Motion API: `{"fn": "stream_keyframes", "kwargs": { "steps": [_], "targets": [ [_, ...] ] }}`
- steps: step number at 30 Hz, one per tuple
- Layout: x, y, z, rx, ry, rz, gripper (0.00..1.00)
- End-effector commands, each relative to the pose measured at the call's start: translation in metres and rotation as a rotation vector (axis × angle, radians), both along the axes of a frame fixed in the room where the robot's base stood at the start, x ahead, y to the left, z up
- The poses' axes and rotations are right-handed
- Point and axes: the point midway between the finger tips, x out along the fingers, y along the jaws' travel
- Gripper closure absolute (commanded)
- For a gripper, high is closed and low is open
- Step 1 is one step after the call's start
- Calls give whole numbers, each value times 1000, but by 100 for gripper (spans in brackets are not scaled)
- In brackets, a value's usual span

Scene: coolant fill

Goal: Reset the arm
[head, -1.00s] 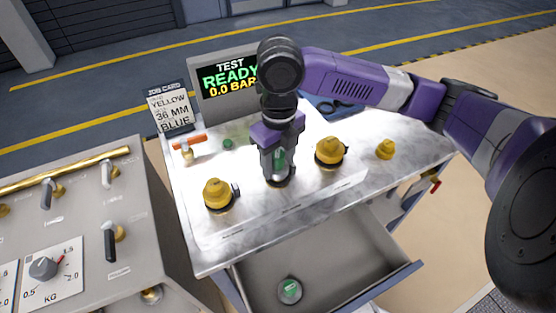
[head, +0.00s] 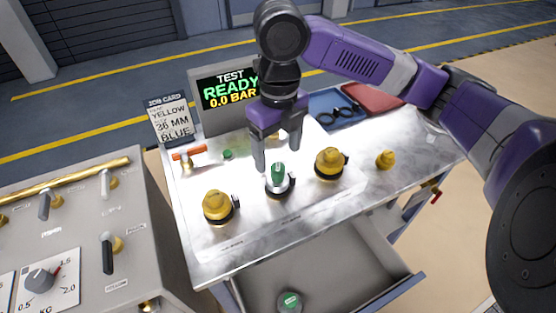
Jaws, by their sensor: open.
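My gripper (head: 279,158) is open and empty in the head view, pointing down above the middle fitting on the bench. That fitting has a green top (head: 278,173) in a dark ring with a light collar, and it stands upright just below my fingertips. A gap shows between the fingers. My purple and grey arm reaches in from the right.
Yellow caps stand left (head: 217,205) and right (head: 329,163) of the green top, with another (head: 386,159) farther right. A test screen (head: 228,90) and job card (head: 170,118) stand behind. An open drawer (head: 345,268) holds a green-topped piece (head: 289,301). Blue (head: 325,100) and red (head: 374,98) trays lie at the back.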

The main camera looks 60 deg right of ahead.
Motion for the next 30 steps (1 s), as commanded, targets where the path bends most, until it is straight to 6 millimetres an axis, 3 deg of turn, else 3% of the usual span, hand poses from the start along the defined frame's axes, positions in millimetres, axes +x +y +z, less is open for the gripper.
{"fn": "stream_keyframes", "kwargs": {
  "steps": [23, 26, 30],
  "targets": [
    [0, 0, 5, 1, 0, -26, 25],
    [10, 6, 5, 29, -38, -116, 25],
    [51, 17, 14, 104, -202, -336, 25]
  ]
}}
